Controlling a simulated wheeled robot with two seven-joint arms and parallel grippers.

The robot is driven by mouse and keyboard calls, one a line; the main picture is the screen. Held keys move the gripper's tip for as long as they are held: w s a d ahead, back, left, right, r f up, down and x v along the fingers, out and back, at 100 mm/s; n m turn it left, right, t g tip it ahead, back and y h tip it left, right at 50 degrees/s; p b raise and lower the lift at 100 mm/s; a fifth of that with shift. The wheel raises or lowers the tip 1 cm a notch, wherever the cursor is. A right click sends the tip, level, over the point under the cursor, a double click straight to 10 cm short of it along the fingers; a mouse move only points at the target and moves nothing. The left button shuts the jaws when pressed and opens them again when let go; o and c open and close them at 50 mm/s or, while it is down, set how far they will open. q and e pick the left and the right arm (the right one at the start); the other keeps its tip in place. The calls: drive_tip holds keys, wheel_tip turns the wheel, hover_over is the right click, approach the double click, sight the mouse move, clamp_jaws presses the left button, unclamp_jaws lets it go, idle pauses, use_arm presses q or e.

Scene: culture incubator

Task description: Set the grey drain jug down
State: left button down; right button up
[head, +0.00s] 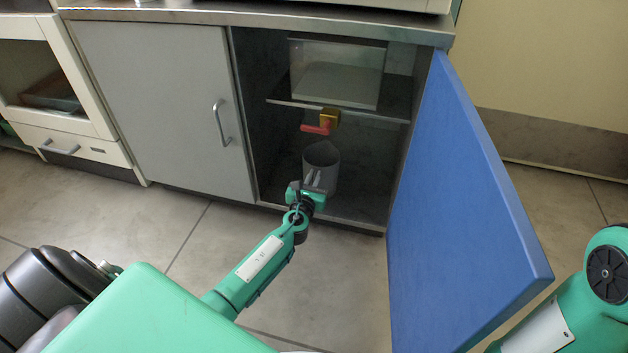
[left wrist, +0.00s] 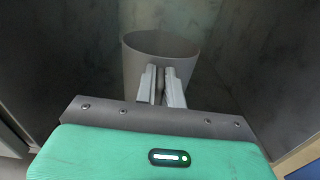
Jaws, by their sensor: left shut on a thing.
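The grey drain jug (head: 322,160) is upright inside the open cabinet, below a red-handled valve (head: 318,128) with a yellow body. My left gripper (head: 314,181) reaches in from the front and is shut on the jug's near side. In the left wrist view the jug (left wrist: 160,48) stands straight ahead, and the fingers (left wrist: 162,90) close on its near side. The jug's base is hidden behind the gripper, so I cannot tell whether it touches the cabinet floor (head: 355,208). My right gripper is out of view; only part of my right arm shows.
The blue door (head: 455,200) stands open on the right of the cabinet. A shelf (head: 395,115) with a clear tank (head: 337,75) is above the jug. A closed grey door (head: 155,105) is on the left. The cabinet floor right of the jug is clear.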

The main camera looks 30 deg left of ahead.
use_arm(q)
drive_tip(key=shift+f, duration=0.15)
drive_tip(key=c, duration=1.5)
unclamp_jaws()
drive_tip(key=shift+r, duration=0.25)
drive_tip(key=p+v, duration=0.3)
drive_tip(key=v, duration=0.9)
